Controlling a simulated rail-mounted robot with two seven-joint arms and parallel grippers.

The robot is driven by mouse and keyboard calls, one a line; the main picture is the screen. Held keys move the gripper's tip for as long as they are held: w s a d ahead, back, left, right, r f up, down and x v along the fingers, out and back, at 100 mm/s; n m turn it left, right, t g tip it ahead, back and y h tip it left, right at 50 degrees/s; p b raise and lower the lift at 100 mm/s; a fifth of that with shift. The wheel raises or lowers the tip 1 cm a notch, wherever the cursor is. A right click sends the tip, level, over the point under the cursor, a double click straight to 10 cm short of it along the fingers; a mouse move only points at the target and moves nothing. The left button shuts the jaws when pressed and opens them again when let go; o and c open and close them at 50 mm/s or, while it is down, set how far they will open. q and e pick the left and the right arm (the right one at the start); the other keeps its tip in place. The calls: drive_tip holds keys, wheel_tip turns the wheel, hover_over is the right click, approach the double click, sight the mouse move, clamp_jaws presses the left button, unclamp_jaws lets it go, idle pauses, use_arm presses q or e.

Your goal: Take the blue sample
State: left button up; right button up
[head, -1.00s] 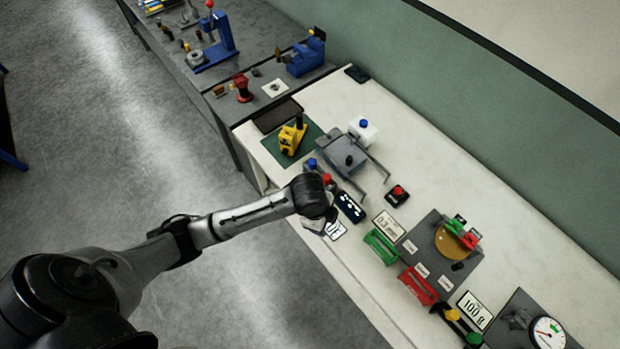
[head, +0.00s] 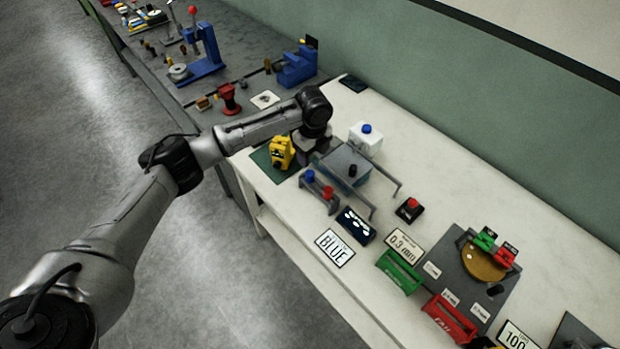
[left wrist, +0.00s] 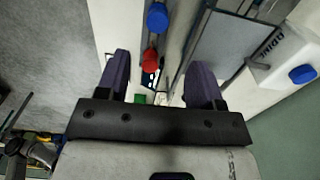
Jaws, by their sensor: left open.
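The blue-capped sample (head: 309,175) stands in a small grey rack (head: 318,196) on the white table, beside a red-capped one (head: 328,192). A card reading BLUE (head: 334,247) lies in front of the rack. My left gripper (head: 316,155) is above the table, behind the rack, between the yellow device and a grey lidded unit. In the left wrist view its two fingers (left wrist: 160,78) are apart and empty. The blue cap (left wrist: 157,17) and red cap (left wrist: 150,60) show beyond and between them. My right gripper does not show.
The grey lidded unit (head: 345,162) with projecting rails is close right of the gripper. A white bottle with a blue cap (head: 365,138) stands behind it. The yellow device (head: 283,152) sits on a green mat close to the left. A dark display (head: 356,225) lies right of the rack.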

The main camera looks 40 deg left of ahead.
sight(310, 173)
use_arm(q)
wheel_tip(310, 173, down, 5)
drive_tip(key=shift+r, duration=0.1)
drive_tip(key=f, duration=0.3)
drive_tip(key=f+b, duration=0.1)
drive_tip(key=shift+s+a+f, duration=0.2)
drive_tip(key=shift+s+a, duration=0.05)
drive_tip(key=shift+a, duration=0.1)
drive_tip(key=shift+f, duration=0.5)
drive_tip(key=c, duration=1)
drive_tip(key=shift+r, duration=0.1)
